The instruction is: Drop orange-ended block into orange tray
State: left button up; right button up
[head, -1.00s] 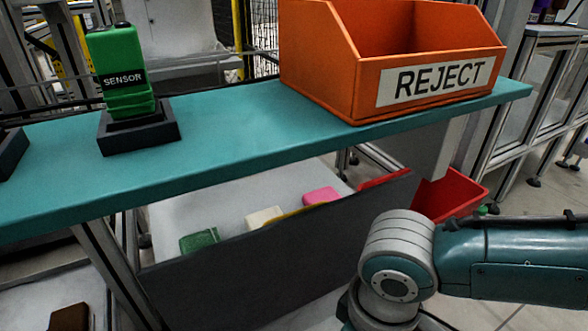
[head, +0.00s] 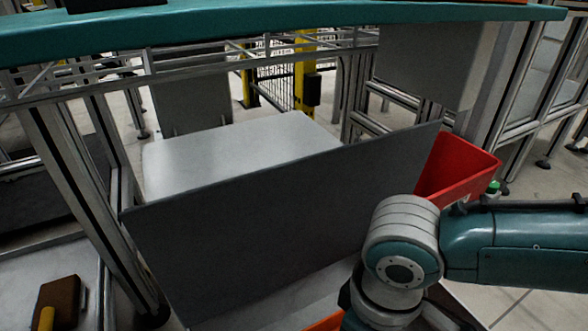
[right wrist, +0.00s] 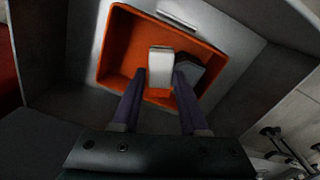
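The orange tray (right wrist: 112,62) lies below my right gripper in the right wrist view, inside a grey-walled space. A sliver of orange (head: 325,322) shows at the bottom of the head view, mostly hidden by my right arm. My right gripper (right wrist: 160,76) points down over the tray, with a pale whitish block (right wrist: 161,62) between its fingertips. A dark grey block-like shape (right wrist: 190,72) is in the tray beside the right finger. My left gripper is not in view.
A dark grey upright panel (head: 270,215) stands left of my right arm. Behind it is a bare pale surface (head: 240,145). A red bin (head: 455,165) is at the right. The teal shelf (head: 300,20) crosses the top. A brown object (head: 65,300) lies lower left.

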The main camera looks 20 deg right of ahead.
jog(key=o, duration=0.4)
notch_tip(320, 180, up, 10)
jog(key=p, duration=0.8)
